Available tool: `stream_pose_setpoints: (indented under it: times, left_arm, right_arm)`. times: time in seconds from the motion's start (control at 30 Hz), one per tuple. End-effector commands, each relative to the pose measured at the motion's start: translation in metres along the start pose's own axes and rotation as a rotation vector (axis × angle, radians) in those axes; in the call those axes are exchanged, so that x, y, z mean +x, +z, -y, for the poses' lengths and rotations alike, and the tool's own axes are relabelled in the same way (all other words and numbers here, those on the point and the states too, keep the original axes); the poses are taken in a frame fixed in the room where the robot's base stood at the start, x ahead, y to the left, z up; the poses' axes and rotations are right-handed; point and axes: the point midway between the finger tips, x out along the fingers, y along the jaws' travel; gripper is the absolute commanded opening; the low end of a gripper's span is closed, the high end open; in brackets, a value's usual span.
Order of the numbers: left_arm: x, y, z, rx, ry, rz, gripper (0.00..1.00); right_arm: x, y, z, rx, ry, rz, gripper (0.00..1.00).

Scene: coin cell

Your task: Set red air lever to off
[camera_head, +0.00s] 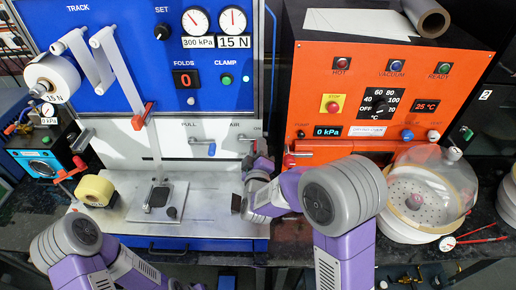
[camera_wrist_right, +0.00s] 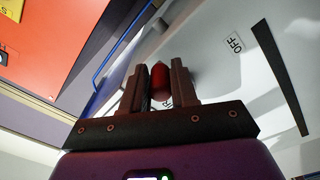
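The red air lever's knob (camera_wrist_right: 160,79) shows in the right wrist view between the two fingers of my right gripper (camera_wrist_right: 159,84). The fingers lie close along both sides of it and look shut on it. An OFF label (camera_wrist_right: 236,43) is on the pale panel to its right. In the head view my right gripper (camera_head: 258,168) is at the lower part of the pale panel, below the AIR label (camera_head: 235,125) and the ON label (camera_head: 258,127). It hides most of the lever there.
A blue pull lever (camera_head: 212,149) is left of the air lever. A steel worktop (camera_head: 130,222) with a dark fixture (camera_head: 165,200) lies below. The orange oven (camera_head: 335,60) and a glass dome (camera_head: 430,180) stand to the right.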

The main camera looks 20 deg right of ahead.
Motion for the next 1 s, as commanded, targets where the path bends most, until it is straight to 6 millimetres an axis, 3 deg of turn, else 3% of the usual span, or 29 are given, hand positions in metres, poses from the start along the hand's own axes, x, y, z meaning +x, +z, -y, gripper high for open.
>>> stream_pose_setpoints:
  times: [0.03,0.17,0.57,1.0]
  left_arm:
    - [0.000,0.000,0.000,0.000,0.000,0.000,0.49]
    - [0.000,0.000,0.000,0.000,0.000,0.000,0.49]
    - [0.009,0.000,0.003,0.000,0.000,0.000,0.49]
    - [0.052,-0.002,0.020,0.000,0.000,0.000,0.49]
  right_arm:
    - [0.000,0.000,0.000,0.000,0.000,0.000,0.20]
    - [0.000,0.000,0.000,0.000,0.000,0.000,0.00]
    - [0.000,0.003,0.004,0.061,0.000,0.000,0.00]
    - [0.000,0.011,0.024,0.406,0.000,0.000,0.00]
